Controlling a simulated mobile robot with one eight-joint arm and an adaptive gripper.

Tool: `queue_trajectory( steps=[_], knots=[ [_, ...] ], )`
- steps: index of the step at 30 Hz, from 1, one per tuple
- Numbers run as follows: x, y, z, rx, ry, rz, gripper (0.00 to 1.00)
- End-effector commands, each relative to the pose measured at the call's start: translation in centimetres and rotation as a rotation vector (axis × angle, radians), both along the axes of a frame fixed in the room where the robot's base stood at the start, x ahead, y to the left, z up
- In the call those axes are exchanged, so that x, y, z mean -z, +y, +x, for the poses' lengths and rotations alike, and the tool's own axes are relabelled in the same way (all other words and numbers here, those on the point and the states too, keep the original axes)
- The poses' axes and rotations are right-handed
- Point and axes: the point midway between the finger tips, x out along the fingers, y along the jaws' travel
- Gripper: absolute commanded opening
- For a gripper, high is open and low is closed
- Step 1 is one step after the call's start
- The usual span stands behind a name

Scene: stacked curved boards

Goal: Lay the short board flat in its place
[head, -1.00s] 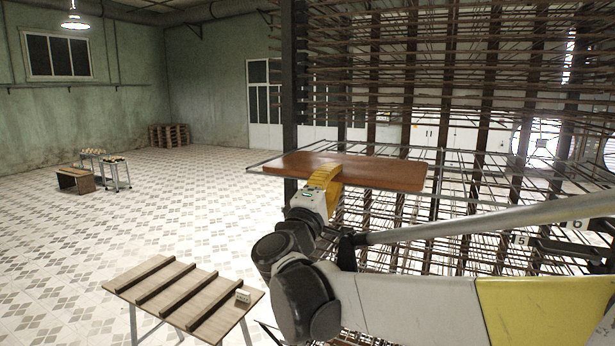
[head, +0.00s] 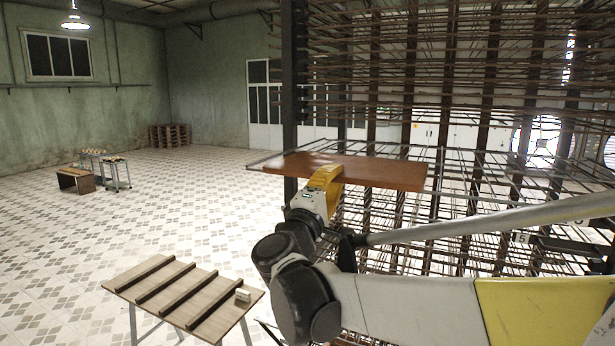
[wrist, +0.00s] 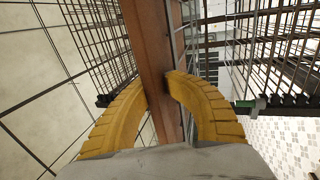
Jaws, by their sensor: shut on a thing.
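The short board (head: 385,173) is reddish-brown and flat-looking in the head view, at the front of a wire shelf of the tall rack (head: 470,160). My gripper (head: 326,178) has its yellow fingers shut on the board's near edge, left of its middle. In the wrist view the board (wrist: 160,70) runs between the two yellow fingers of my gripper (wrist: 158,92). The wire bars lie close to the board. I cannot tell whether its underside touches them. The fingers hide a small part of its near edge.
A bench and a small table (head: 110,170) stand far left. The rack has many close wire shelves above and below the board.

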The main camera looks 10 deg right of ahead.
Motion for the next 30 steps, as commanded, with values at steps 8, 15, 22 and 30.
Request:
queue_trajectory(
  steps=[8,15,22,30],
  knots=[
    [0.24,0.0,0.0,0.0,0.0,-0.001,0.32],
    [0.25,0.0,0.0,0.0,0.0,0.0,0.32],
    [0.47,0.0,0.0,0.0,0.0,0.0,0.32],
    [0.57,0.0,0.0,0.0,0.0,0.0,0.32]
  ],
)
